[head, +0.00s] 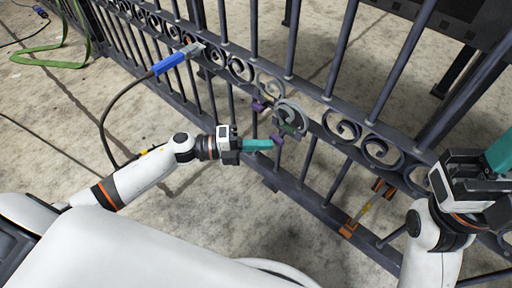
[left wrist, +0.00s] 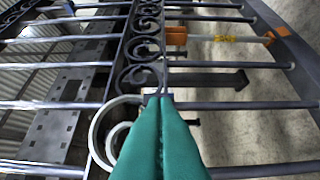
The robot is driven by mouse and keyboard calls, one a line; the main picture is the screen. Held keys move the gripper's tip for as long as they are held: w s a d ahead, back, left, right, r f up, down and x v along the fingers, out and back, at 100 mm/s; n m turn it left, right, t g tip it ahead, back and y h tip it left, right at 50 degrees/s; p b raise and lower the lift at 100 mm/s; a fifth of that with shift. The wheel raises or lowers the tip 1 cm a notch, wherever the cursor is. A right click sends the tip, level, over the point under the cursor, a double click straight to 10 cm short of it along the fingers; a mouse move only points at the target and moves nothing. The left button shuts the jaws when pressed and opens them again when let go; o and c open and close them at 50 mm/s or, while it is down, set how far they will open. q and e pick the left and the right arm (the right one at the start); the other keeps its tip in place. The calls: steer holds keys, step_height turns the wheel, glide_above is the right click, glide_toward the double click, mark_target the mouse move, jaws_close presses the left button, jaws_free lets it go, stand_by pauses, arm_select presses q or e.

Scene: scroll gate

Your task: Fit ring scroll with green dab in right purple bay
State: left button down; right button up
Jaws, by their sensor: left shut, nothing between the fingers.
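A light grey ring scroll (head: 290,112) sits at the gate's scroll band in the head view; it also shows in the left wrist view as a pale curl (left wrist: 97,135), partly hidden by my fingers. Purple pieces show at the band, a left one (head: 261,105) and a right one (head: 277,138). I cannot make out a green dab for certain, nor whether the scroll is fully seated. My left gripper (head: 271,143) is shut and empty, its teal fingertips right at the right purple piece; contact is unclear. My right gripper (head: 500,150) is at the right edge, partly cut off.
The dark gate (head: 237,68) runs diagonally with upright bars and fixed scrolls. A blue-handled tool (head: 170,63) on a black cable rests against the band. An orange clamp (head: 365,208) is low at the gate. A green strap (head: 50,52) lies on the concrete.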

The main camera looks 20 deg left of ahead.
mark_target(284, 131)
arm_select(q)
steer(key=w, duration=0.1)
steer(key=w+d, duration=0.1)
steer(key=w, duration=0.1)
stand_by(0.4)
steer(key=shift+s, duration=0.15)
